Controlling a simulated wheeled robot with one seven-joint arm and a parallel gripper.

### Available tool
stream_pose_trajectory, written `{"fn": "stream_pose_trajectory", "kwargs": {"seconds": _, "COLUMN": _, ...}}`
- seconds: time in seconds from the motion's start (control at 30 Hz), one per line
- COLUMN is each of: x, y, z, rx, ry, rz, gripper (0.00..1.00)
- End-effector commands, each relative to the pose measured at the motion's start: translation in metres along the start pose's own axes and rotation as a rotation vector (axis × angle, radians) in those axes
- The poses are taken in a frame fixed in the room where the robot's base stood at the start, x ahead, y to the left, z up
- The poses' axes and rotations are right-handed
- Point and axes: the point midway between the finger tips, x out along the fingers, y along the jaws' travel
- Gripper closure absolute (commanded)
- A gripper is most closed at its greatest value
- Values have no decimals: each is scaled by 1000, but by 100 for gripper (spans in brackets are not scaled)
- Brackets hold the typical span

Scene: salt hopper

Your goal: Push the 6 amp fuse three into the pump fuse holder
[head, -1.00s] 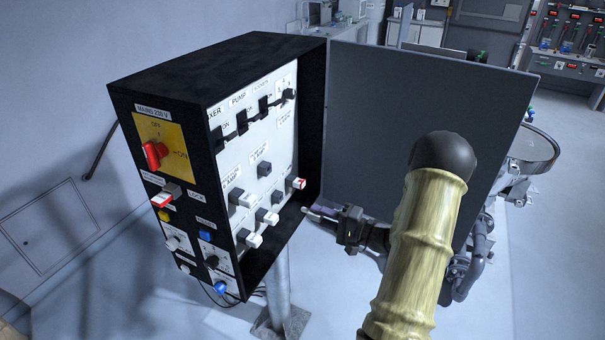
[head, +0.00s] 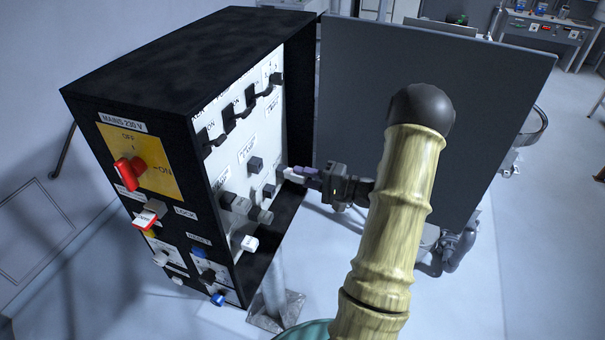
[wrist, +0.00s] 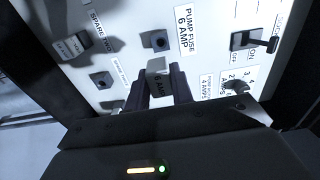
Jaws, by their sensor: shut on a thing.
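My gripper (head: 306,172) is shut on a pale fuse (head: 292,175), in front of the right part of the white panel. In the wrist view the fuse (wrist: 158,66), marked 6 AMP, sits between the two dark fingertips (wrist: 160,82). The pump fuse holder (wrist: 153,40) is a dark square socket with a round hole, and it looks empty. Its label (wrist: 187,30) reads PUMP FUSE 6 AMP. In the head view the holder (head: 255,164) is left of the fuse and slightly higher. The fuse appears apart from it.
Other fuses (head: 235,203) sit lower on the panel, and a white one (head: 249,243) is near the bottom. Black switches (head: 228,118) line the top. The black cabinet wall (head: 301,95) and open grey door (head: 365,100) bound the right side. A red mains switch (head: 128,172) is on the side.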

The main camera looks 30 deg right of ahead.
Motion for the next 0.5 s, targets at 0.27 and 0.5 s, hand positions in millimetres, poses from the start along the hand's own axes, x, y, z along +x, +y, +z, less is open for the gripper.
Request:
{"fn": "stream_pose_trajectory", "kwargs": {"seconds": 0.27, "x": 1, "y": -1, "z": 1, "rx": 1, "ry": -2, "rz": 0, "gripper": 100}}
{"fn": "stream_pose_trajectory", "kwargs": {"seconds": 0.5, "x": 11, "y": -1, "z": 2, "rx": 0, "ry": -4, "rz": 0, "gripper": 100}}
